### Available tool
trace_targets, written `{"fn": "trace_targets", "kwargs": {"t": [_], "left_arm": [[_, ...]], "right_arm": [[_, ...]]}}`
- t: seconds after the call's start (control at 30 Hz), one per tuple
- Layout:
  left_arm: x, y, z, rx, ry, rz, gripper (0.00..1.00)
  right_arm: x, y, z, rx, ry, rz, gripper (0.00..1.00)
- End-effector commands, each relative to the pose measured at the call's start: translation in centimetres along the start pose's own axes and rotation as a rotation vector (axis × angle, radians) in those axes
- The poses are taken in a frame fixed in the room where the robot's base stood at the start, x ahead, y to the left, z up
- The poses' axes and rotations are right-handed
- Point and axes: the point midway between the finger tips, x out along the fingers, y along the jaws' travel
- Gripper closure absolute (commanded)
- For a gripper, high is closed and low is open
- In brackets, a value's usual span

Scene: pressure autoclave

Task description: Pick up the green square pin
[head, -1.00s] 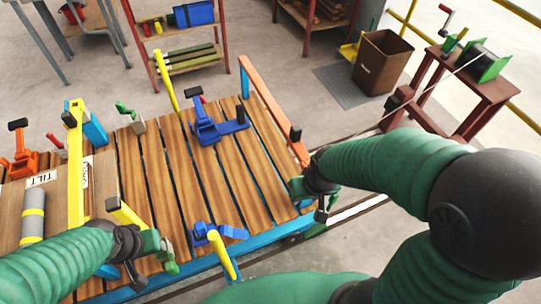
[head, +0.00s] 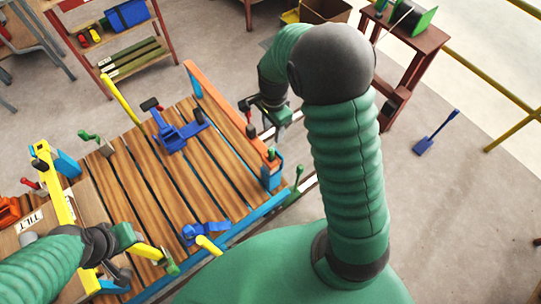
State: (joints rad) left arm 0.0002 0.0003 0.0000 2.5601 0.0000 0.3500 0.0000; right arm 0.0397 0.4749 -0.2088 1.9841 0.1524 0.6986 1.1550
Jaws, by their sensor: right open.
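A slim green pin (head: 297,184) stands up at the near right corner of the slatted wooden platform, beside a blue corner post (head: 271,172). I cannot tell whether its section is square. My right gripper (head: 281,118) is open and empty, beyond the orange side rail and farther back than the pin, clear of it. My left gripper (head: 150,252) is low over the near left part of the platform, by a yellow bar. I cannot tell whether it grips that bar.
The platform (head: 165,185) carries a blue lever clamp (head: 178,135), a green-handled lever (head: 90,137) and a blue bracket (head: 203,230) at its near edge. The orange rail (head: 225,110) runs along its right side. A blue shovel-like tool (head: 436,135) lies on open floor at right.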

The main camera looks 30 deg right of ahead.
Motion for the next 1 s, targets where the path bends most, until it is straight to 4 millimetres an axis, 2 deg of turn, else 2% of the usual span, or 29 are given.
{"fn": "trace_targets", "kwargs": {"t": [0.2,0.3,0.47,0.57,0.7,0.93,1.0], "left_arm": [[-0.7,0.0,-0.2,0.001,0.000,0.000,0.64],[-0.9,0.0,-0.2,0.000,0.000,0.000,0.64],[-1.5,0.0,-0.4,0.000,0.000,0.000,0.64],[-2.5,0.0,-0.6,0.000,0.000,0.000,0.64],[-2.8,0.0,-0.7,0.000,0.001,0.000,0.64],[-2.7,0.0,-0.7,0.000,0.000,0.000,0.64],[-2.7,0.0,-0.7,0.000,0.000,0.000,0.64]], "right_arm": [[5.5,0.1,0.6,-0.002,0.002,0.006,0.58],[7.2,-0.1,0.8,-0.004,0.005,0.003,0.58],[8.6,0.1,0.9,-0.005,0.005,0.003,0.58],[10.4,0.3,0.9,-0.005,0.001,0.005,0.58],[12.7,0.2,0.8,-0.006,0.002,0.000,0.58],[13.2,0.1,0.8,-0.007,0.004,-0.003,0.58],[13.2,0.1,0.8,-0.006,0.004,-0.003,0.66]]}}
